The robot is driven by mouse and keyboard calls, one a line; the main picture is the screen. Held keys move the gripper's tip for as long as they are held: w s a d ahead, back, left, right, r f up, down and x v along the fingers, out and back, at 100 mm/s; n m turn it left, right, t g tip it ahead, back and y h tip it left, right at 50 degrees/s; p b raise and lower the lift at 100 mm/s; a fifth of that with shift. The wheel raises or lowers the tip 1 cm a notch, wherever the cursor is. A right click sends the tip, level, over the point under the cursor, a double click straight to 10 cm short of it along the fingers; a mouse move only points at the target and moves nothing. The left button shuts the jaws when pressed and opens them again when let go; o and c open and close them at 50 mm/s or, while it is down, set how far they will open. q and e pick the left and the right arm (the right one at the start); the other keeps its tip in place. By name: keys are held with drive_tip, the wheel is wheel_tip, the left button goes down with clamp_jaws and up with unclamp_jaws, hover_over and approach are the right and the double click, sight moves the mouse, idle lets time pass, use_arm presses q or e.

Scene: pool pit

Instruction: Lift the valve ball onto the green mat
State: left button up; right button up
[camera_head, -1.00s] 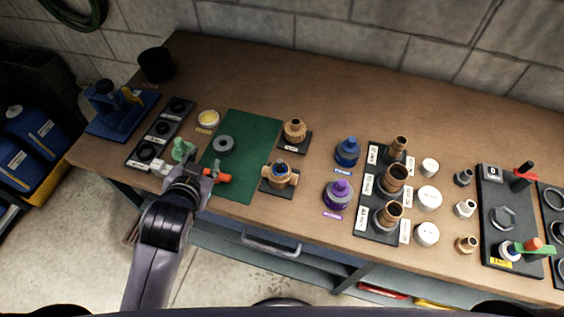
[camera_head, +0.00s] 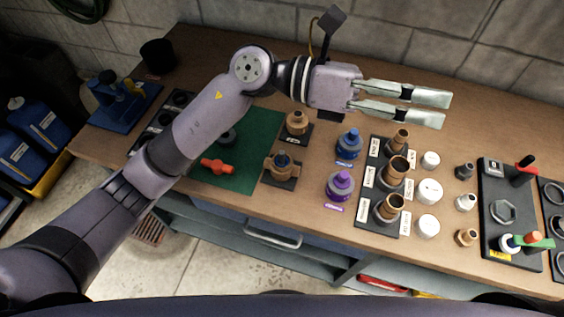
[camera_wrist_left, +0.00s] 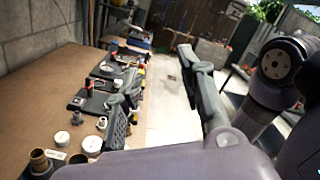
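The green mat (camera_head: 262,128) lies on the workbench, partly hidden behind my left arm. A red handle (camera_head: 217,166) and a dark grey ring (camera_head: 228,138) lie on it. A brass valve body (camera_head: 283,166) with a dark blue round part in its opening stands on a black plate right of the mat. I cannot tell whether that part is the valve ball. My left gripper (camera_head: 446,109) is open and empty, above the bench, pointing right. Its spread fingers also show in the left wrist view (camera_wrist_left: 165,100). My right gripper is not in view.
A second brass fitting (camera_head: 298,122), a blue bottle (camera_head: 349,144) and a purple bottle (camera_head: 340,185) stand right of the mat. Beyond are brass sleeves on a black rack (camera_head: 377,229), white caps (camera_head: 429,191) and a black plate (camera_head: 492,240).

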use_arm(q)
wheel_tip(320, 180, down, 5)
drive_tip(key=m+y, duration=0.3)
drive_tip(key=y, duration=0.1)
drive_tip(key=m+t+y+p, duration=0.1)
drive_tip(key=t+y+p, duration=0.45)
drive_tip(key=y, duration=0.85)
hover_over(282, 152)
wheel_tip(282, 152, down, 19)
drive_tip(key=shift+w+f+b, duration=0.15)
drive_tip(key=shift+b, duration=0.2)
drive_tip(key=f+p, duration=0.2)
drive_tip(key=f, duration=0.1)
drive_tip(key=f+p, duration=0.1)
drive_tip(key=shift+s+f, duration=0.25)
drive_tip(key=shift+f, duration=0.45)
drive_tip(key=shift+w, duration=0.1)
clamp_jaws()
